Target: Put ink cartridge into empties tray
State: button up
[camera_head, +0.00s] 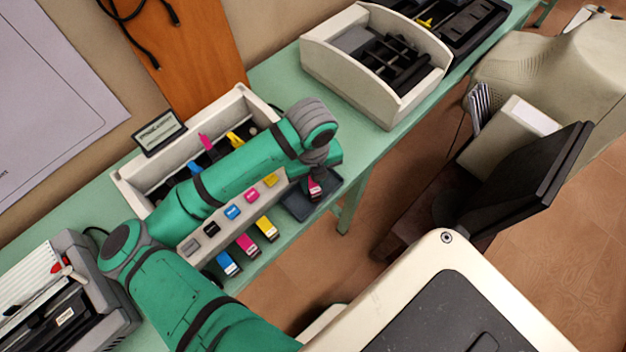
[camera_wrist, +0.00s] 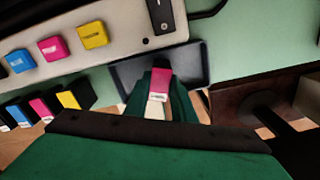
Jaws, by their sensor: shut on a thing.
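My gripper (camera_head: 318,172) is shut on an ink cartridge (camera_head: 315,189) with a magenta label. In the wrist view the held cartridge (camera_wrist: 160,82) shows its magenta end and a pale lower part between my green fingers (camera_wrist: 168,103). The empties tray (camera_head: 296,207), dark grey and shallow, lies at the right end of the white printer. In the wrist view the tray (camera_wrist: 132,72) lies behind the cartridge, and no other cartridge shows in it. The held cartridge appears over the tray; I cannot tell whether it touches the tray floor. My arm hides part of the tray.
The white open printer (camera_head: 122,190) stands beside the tray, with coloured squares on its front. Cyan (camera_head: 228,264), magenta (camera_head: 247,245) and yellow (camera_head: 267,229) cartridges stand before it on the green table (camera_head: 275,85). A second white machine (camera_head: 385,105) stands farther back.

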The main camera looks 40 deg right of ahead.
aim_at(313, 184)
jog(key=o, duration=1)
notch_tip(313, 184, up, 12)
jog(key=shift+r, duration=0.15)
dwell(0.3)
